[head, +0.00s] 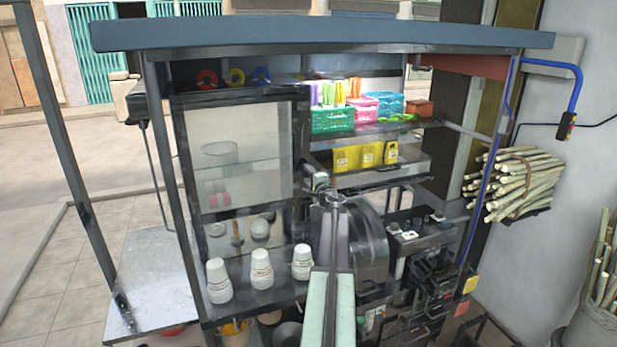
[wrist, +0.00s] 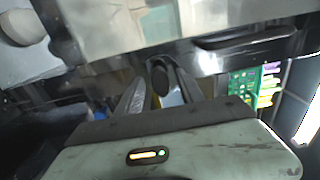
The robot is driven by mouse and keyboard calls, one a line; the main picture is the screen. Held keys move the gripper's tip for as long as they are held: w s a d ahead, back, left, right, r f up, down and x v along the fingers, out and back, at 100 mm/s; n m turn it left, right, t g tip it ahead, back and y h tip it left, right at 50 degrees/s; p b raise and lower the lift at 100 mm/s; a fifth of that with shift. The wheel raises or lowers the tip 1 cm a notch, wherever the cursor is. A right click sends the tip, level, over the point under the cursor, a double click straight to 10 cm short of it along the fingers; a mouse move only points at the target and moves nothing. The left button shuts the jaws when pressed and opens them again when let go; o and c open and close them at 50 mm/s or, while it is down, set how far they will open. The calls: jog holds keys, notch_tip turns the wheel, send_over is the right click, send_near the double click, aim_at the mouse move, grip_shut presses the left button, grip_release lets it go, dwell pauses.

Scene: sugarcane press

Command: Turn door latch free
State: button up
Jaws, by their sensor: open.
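The cabinet door (head: 240,150) is a pale glass panel in a dark frame, left of centre in the head view, and looks closed. Its pale pane (wrist: 190,17) crosses the top of the wrist view. A small dark rounded piece, probably the door latch (wrist: 160,77), shows between or just beyond my fingertips; contact cannot be told. My gripper (head: 333,195) is at the door's right edge in the head view, beside a small metallic fitting (head: 317,180). In the wrist view my gripper (wrist: 153,78) is open, with one finger on each side of the dark piece.
Right of the door, shelves hold a green basket (head: 333,120) and yellow boxes (head: 360,156). White cup stacks (head: 261,268) stand on the counter below the door. A large dark round machine part (head: 370,245) sits close right of my arm.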

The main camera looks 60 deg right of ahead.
jog(key=shift+s, duration=0.1)
grip_shut()
jog(key=shift+a, duration=0.1)
jog(key=shift+m, duration=0.4)
jog(key=m, duration=0.3)
jog(key=shift+m, duration=0.3)
jog(key=m, duration=0.4)
jog(key=shift+m, duration=0.3)
jog(key=m, duration=0.4)
jog(key=shift+m, duration=2.5)
